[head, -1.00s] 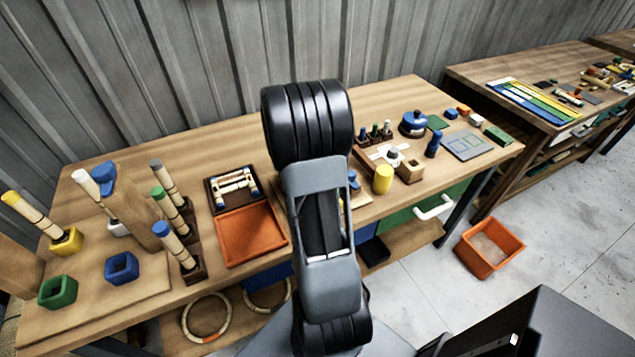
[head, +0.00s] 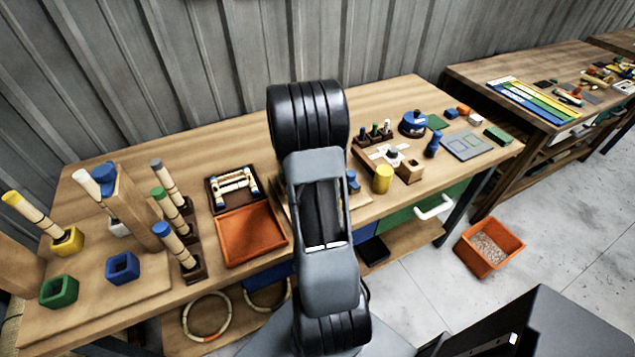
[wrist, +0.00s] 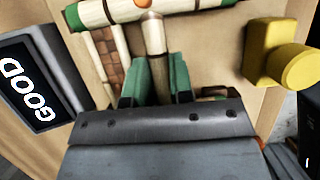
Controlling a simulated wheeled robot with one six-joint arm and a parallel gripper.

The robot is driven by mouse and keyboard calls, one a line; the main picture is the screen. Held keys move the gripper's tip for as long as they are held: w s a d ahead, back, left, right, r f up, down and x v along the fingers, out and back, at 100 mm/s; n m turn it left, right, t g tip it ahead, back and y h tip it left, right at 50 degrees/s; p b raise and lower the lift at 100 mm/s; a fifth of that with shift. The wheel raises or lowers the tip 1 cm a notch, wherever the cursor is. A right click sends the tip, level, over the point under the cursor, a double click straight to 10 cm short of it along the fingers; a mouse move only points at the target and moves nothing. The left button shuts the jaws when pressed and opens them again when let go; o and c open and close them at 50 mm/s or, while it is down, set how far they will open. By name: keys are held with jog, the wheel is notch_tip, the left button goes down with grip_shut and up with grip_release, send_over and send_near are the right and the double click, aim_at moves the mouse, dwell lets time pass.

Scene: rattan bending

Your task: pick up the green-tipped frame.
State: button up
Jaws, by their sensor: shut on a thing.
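The green-tipped frame (wrist: 110,16) shows in the wrist view as pale rattan poles with dark bands and a green end at the upper left. One pole crosses the top, and another runs down from it between my fingers. My gripper (wrist: 157,76) has green finger pads, one on each side of this pole, and is shut on it. The lower end of the pole is hidden by my gripper's body. I cannot tell whether the frame is clear of the surface beneath. In the head view my own arm hides the gripper and the frame.
In the wrist view, a dark panel reading GOOD (wrist: 38,85) stands close on the left and a yellow block with a round knob (wrist: 285,60) on the right. In the head view, an orange tray (head: 250,236) and upright rattan poles (head: 172,212) stand left of my arm.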

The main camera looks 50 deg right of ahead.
grip_shut()
jog(key=shift+r, duration=0.55)
notch_tip(320, 180, up, 2)
jog(key=shift+r, duration=0.15)
jog(key=s+a+r, duration=0.5)
jog(key=s+r, duration=0.4)
jog(key=s, duration=0.3)
jog(key=shift+s+b, duration=0.35)
jog(key=shift+b, duration=0.1)
